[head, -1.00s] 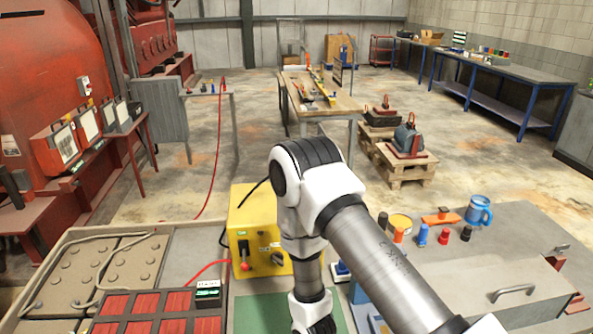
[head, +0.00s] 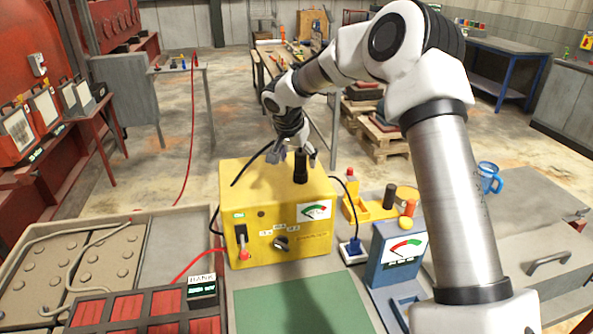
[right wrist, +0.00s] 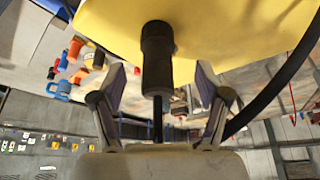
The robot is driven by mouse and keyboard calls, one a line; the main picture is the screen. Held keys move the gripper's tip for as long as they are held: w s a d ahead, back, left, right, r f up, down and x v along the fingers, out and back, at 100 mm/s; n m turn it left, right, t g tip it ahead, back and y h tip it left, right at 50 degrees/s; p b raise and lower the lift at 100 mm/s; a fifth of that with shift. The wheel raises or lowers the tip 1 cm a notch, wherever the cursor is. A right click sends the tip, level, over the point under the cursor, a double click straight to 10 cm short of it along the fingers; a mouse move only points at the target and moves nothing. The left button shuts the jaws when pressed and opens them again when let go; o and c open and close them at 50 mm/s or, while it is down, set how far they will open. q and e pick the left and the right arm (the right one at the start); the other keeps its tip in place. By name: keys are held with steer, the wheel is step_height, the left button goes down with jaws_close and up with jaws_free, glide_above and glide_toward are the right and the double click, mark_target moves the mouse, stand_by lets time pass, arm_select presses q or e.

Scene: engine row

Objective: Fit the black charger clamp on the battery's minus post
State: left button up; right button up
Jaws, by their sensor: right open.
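The yellow charger (head: 275,215) stands on the bench, with a dial, a knob and a red-tipped lever on its front. A black cylindrical piece (head: 300,168), which looks like the black clamp's grip, stands upright at its top. My right gripper (head: 292,158) is above the charger top, open, with its fingers apart around this piece. In the right wrist view the black piece (right wrist: 157,58) is between the open fingers (right wrist: 160,85), with visible gaps on both sides. A red-celled block marked BANK (head: 140,308) lies at lower left. I cannot make out the minus post. My left gripper is out of view.
A blue meter (head: 397,255) and a yellow tray (head: 375,208) stand right of the charger. A blue mug (head: 488,178) is farther right. A green mat (head: 300,302) lies clear in front. A black cable (head: 250,165) rises near my gripper; a red cable (head: 195,264) runs left.

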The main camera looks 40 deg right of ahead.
mark_target(301, 169)
steer(key=shift+s+d+f+p, duration=0.2)
steer(key=shift+f+p, duration=0.3)
steer(key=shift+f, duration=0.05)
steer(key=shift+s+d+f+p, duration=0.15)
steer(key=shift+d+f+p, duration=0.05)
steer(key=shift+f+p, duration=0.3)
steer(key=f, duration=0.1)
steer(key=w+f, duration=0.1)
steer(key=shift+w+d+f, duration=0.1)
steer(key=shift+d+f, duration=0.2)
steer(key=shift+d, duration=0.1)
steer(key=shift+w+f, duration=0.1)
steer(key=shift+w, duration=0.05)
steer(key=shift+s+a+r, duration=0.15)
steer(key=shift+s+r, duration=0.1)
steer(key=shift+s, duration=0.1)
steer(key=c, duration=1.2)
jaws_close()
